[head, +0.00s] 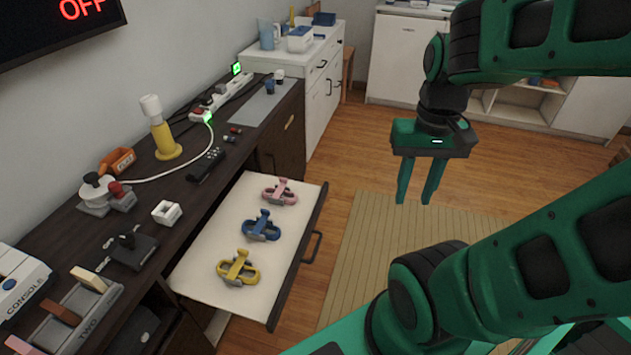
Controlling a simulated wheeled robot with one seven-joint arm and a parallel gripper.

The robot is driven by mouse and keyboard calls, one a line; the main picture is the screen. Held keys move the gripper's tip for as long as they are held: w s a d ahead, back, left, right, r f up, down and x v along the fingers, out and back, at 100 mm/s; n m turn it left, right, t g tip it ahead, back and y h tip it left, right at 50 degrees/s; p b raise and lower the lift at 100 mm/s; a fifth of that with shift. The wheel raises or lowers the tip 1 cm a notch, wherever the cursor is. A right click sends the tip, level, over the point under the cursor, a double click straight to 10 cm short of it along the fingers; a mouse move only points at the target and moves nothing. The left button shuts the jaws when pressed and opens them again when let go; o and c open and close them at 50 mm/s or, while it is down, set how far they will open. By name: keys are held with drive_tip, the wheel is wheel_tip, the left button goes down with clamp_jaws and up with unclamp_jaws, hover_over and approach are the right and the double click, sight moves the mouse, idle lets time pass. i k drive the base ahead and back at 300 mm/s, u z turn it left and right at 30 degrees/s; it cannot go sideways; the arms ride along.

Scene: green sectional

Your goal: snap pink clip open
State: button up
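The pink clip (280,191) lies at the far end of a pulled-out white drawer (225,262). It has two rounded loops and a small raised middle part; I cannot tell if it is snapped shut. A blue clip (261,227) lies in the middle of the drawer and a yellow clip (238,267) nearer to me. My gripper (415,199) hangs in the air to the right of the drawer, apart from all the clips. It points down, its two fingers are spread, and nothing is between them.
The drawer's front edge and handle (312,247) stick out from the dark counter (178,190). Wooden floor and a beige mat (370,245) lie clear to the right.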

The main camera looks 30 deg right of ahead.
sight(283, 180)
drive_tip(key=z, duration=0.35)
drive_tip(key=k, duration=0.55)
drive_tip(key=z, duration=0.6)
drive_tip(key=k, duration=0.75)
drive_tip(key=z, duration=0.5)
drive_tip(key=i, duration=1)
drive_tip(key=u, duration=0.4)
drive_tip(key=i, duration=1)
drive_tip(key=u, duration=1.1)
drive_tip(key=i, duration=0.5)
drive_tip(key=u, duration=0.3)
